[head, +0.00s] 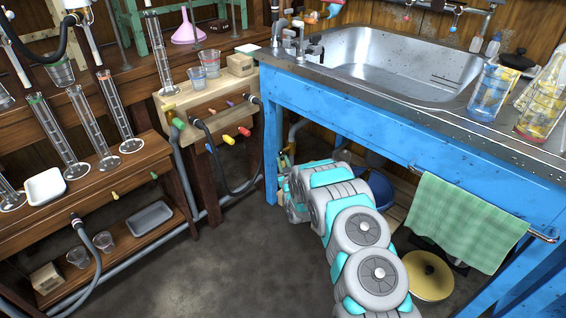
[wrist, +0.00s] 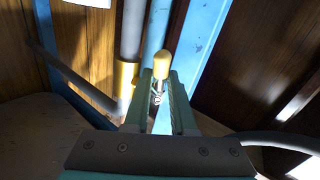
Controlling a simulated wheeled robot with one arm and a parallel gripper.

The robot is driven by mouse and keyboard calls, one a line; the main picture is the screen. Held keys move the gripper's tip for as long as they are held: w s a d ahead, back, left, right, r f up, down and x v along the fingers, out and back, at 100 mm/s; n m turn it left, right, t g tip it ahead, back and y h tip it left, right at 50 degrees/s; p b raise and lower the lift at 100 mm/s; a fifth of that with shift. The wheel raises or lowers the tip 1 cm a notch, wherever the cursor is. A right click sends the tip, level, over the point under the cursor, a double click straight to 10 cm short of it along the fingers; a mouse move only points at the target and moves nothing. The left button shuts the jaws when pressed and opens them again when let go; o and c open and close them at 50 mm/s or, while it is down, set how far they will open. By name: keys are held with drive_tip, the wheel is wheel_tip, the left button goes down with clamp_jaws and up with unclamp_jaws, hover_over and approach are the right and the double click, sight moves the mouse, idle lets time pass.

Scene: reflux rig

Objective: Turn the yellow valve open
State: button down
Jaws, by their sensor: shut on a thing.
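In the wrist view, the yellow valve's handle (wrist: 162,64) has a rounded yellow grip on a thin metal stem. My gripper (wrist: 160,88) is shut on the handle, with one green finger on either side of the stem. The yellow grip sticks out beyond the fingertips. A yellow section (wrist: 125,76) on a grey pipe is just left of the fingers. In the head view, my arm reaches under the sink's left end, and its wrist hides the gripper and most of the valve area.
The sink table's blue frame (head: 400,135) is above and right of my arm. A green towel (head: 465,222) hangs on its front rail. A yellow round lid (head: 428,275) lies below, right of my arm. Shelves with glassware stand left; the floor (head: 235,265) between is clear.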

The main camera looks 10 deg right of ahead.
drive_tip(key=shift+f, duration=0.1)
drive_tip(key=shift+a+f+m+t+b, duration=0.1)
drive_tip(key=shift+f+m+t+b, duration=0.2)
drive_tip(key=shift+t, duration=0.1)
drive_tip(key=shift+w+r+m+t, duration=0.15)
drive_tip(key=shift+w+m+t, duration=0.05)
drive_tip(key=shift+m+t, duration=0.25)
drive_tip(key=c, duration=0.8)
unclamp_jaws()
